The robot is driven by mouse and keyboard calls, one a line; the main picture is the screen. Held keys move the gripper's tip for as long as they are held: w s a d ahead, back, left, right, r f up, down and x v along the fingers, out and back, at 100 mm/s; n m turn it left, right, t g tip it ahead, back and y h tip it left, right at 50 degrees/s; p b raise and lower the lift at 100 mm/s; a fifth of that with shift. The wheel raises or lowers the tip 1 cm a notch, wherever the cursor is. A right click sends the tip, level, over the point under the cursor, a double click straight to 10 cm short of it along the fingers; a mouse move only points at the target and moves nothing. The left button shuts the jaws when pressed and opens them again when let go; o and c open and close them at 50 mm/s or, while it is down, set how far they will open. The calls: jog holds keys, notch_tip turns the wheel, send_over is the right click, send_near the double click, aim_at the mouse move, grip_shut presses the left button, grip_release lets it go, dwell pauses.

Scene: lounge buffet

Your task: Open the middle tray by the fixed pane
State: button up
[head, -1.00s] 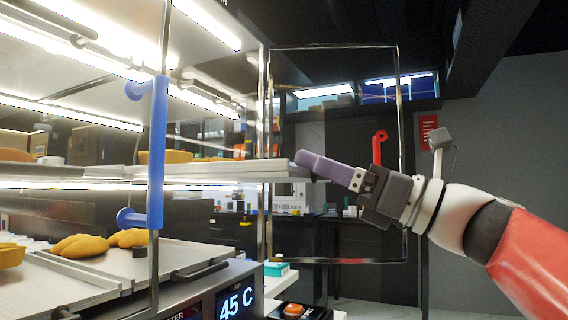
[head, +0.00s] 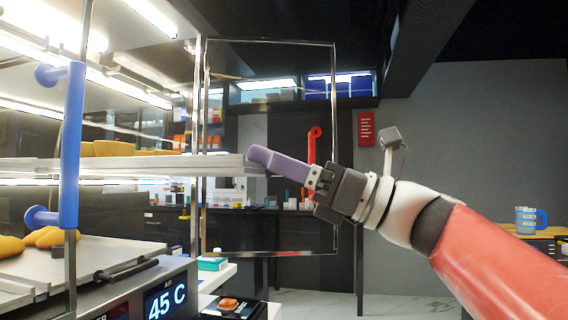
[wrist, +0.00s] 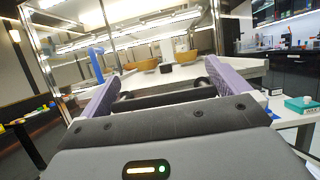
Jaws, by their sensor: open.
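The middle tray (head: 130,166) is a pale, thin shelf at mid-height in the glass-fronted case, and its front end reaches past the case's metal post. My gripper (head: 256,158) has purple fingers and is at the tray's front end. In the wrist view my gripper (wrist: 163,75) is open, one finger at each side of a black handle bar (wrist: 165,97) at the tray's front edge. Contact with the bar cannot be told. A glass pane with a blue upright handle (head: 70,145) stands at the left; the blue handle also shows in the wrist view (wrist: 96,66).
A metal-framed glass door (head: 335,150) stands swung out behind my gripper, with a red handle (head: 312,145) near it. A lower tray (head: 90,262) holds yellow food above a 45 C display (head: 165,301). A side counter (head: 215,278) holds small items.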

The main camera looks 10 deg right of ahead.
jog(key=v, duration=0.7)
jog(key=shift+s+d+f, duration=0.2)
jog(key=shift+d, duration=0.1)
jog(key=a+f+n+h, duration=0.2)
jog(key=f+h, duration=0.1)
jog(key=f, duration=0.5)
jog(key=s+a+f+n+g+h, duration=0.1)
jog(key=a+f+n+h, duration=0.15)
jog(key=f, duration=0.45)
jog(key=a+f+n+h, duration=0.1)
jog(key=f+n+h, duration=0.25)
jog(key=f, duration=0.45)
jog(key=s+d+f+n+h, duration=0.2)
jog(key=f+n+h, duration=0.2)
jog(key=f, duration=0.3)
jog(key=s+d+f+n+g+h, duration=0.1)
jog(key=s+d+f+n+h, duration=0.1)
jog(key=f, duration=0.5)
jog(key=s+d+f+n+h, duration=0.2)
jog(key=f+n+h, duration=0.3)
jog(key=f+n, duration=0.3)
jog(key=shift+s+d+g+h, duration=0.35)
jog(key=shift+s+g+h, duration=0.05)
jog(key=shift+s, duration=0.45)
